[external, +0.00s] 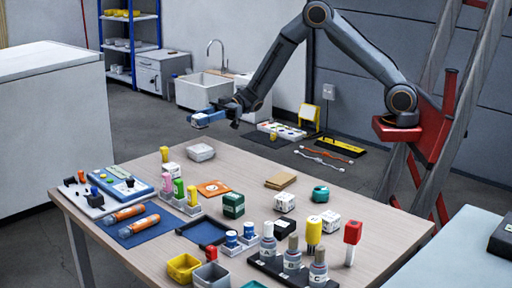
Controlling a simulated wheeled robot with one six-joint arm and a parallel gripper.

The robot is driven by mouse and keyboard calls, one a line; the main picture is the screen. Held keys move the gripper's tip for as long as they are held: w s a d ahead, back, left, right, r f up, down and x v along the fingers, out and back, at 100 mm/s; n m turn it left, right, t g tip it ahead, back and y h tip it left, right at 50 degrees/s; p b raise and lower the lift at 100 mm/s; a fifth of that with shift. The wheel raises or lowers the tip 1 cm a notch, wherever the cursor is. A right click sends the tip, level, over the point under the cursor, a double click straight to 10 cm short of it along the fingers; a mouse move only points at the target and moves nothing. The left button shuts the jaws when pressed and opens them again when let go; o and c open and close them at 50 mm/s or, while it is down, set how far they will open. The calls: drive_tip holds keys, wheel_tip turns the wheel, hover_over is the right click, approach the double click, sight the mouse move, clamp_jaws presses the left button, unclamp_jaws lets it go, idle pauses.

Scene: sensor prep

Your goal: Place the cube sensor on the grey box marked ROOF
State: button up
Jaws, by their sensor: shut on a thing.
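My gripper (212,115) is held up in the air beyond the far left part of the table. It is shut on a small blue-and-pale thing (199,121), too small here to identify surely as the cube sensor. A light grey box (201,152) stands near the table's far edge, below and apart from my gripper. Small grey boxes (211,276) also stand at the near edge. I cannot read ROOF on any of them. White marked cubes (285,202) and (330,222) stand right of the table's middle.
The wooden table (365,215) is crowded. A dark rack with bottles (291,257), a red-topped post (352,240), a yellow bin (183,268), a green box (233,205) and a blue mat with orange tubes (138,227) stand on it. The far right part is clearer.

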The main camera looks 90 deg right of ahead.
sight(201, 147)
drive_tip(key=shift+f, duration=3.55)
drive_tip(key=shift+f, duration=0.1)
drive_tip(key=o, duration=1.1)
drive_tip(key=shift+o, duration=0.2)
